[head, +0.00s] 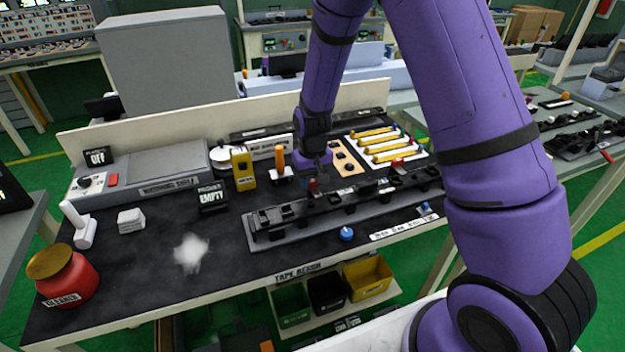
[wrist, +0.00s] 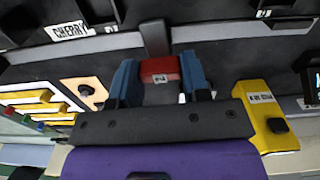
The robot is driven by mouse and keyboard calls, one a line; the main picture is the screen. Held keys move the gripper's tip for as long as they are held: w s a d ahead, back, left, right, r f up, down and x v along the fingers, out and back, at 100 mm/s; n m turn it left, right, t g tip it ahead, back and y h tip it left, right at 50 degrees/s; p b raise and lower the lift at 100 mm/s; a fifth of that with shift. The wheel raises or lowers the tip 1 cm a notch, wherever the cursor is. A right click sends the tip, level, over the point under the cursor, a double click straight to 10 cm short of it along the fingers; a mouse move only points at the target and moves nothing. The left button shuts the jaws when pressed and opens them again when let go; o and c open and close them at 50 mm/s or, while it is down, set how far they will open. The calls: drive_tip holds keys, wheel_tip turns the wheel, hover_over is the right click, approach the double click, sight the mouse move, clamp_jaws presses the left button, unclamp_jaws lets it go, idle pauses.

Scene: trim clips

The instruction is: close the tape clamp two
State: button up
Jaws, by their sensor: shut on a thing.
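My gripper (wrist: 160,78) has two blue fingers on either side of a red block (wrist: 160,69) with a small white numbered label, which I take as the handle of tape clamp two. The fingers are shut on it. A grey lever (wrist: 154,38) runs from the handle to the dark rail (wrist: 225,32). In the head view my gripper (head: 315,183) is low over the back side of the long dark fixture (head: 345,208) and largely hides this clamp. Another red handle (head: 398,163) shows further right. How far the held clamp is tilted is hard to tell.
A yellow device (head: 242,168) stands left of my gripper, also close in the wrist view (wrist: 266,118). Yellow rods (head: 385,146) lie on a white board behind the fixture. A blue knob (head: 347,234) is in front.

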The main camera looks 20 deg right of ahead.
sight(312, 180)
drive_tip(key=shift+m, duration=0.5)
drive_tip(key=o, duration=0.9)
drive_tip(key=shift+r, duration=0.15)
wheel_tip(312, 180, up, 11)
drive_tip(key=shift+f, duration=0.2)
